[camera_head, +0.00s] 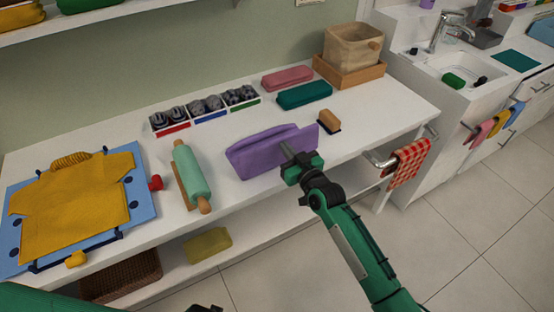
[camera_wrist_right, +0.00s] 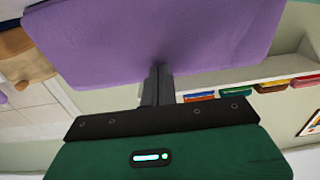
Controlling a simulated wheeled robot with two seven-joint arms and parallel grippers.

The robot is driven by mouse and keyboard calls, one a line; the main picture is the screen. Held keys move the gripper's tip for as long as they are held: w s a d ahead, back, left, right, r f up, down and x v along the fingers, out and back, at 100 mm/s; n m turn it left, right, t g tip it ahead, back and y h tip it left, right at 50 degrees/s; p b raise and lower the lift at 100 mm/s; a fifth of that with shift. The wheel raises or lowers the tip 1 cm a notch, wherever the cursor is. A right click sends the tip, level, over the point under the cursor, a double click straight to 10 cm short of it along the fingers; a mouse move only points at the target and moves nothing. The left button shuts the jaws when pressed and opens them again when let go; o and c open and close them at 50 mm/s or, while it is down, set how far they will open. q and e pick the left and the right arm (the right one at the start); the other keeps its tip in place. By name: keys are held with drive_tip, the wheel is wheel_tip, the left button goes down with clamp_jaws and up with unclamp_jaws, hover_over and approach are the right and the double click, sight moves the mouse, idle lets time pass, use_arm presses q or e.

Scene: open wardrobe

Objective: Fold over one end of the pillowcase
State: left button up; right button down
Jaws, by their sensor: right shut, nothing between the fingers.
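The purple pillowcase (camera_head: 262,152) lies on the white table near its front edge. Its right end stands up as a tilted flap, with a fold crease along the top. My right gripper (camera_head: 287,150) is at the front of the pillowcase, by its right part, with the fingers pointing at the cloth. In the right wrist view the purple cloth (camera_wrist_right: 150,40) fills the upper middle, and the shut fingers (camera_wrist_right: 158,72) reach its lower edge. I cannot tell whether they touch it. No cloth shows between them.
A green rolling pin (camera_head: 189,170) lies left of the pillowcase, and a wooden brush (camera_head: 329,119) lies right of it. Behind are sock trays (camera_head: 205,108) and folded cloths, pink (camera_head: 287,78) and teal (camera_head: 304,95). A yellow shirt (camera_head: 75,205) lies on a blue board (camera_head: 142,200) at left.

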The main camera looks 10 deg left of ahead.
drive_tip(key=shift+b+x, duration=0.9)
drive_tip(key=shift+x, duration=1.15)
drive_tip(key=shift+f, duration=0.15)
drive_tip(key=s+d+r+p, duration=0.1)
drive_tip(key=p, duration=0.1)
drive_tip(key=s+d+r+p, duration=0.1)
drive_tip(key=r+p, duration=0.1)
drive_tip(key=s+d+r+p, duration=0.1)
drive_tip(key=s+r+p, duration=0.1)
drive_tip(key=p, duration=0.1)
drive_tip(key=shift+s, duration=0.1)
idle(0.7)
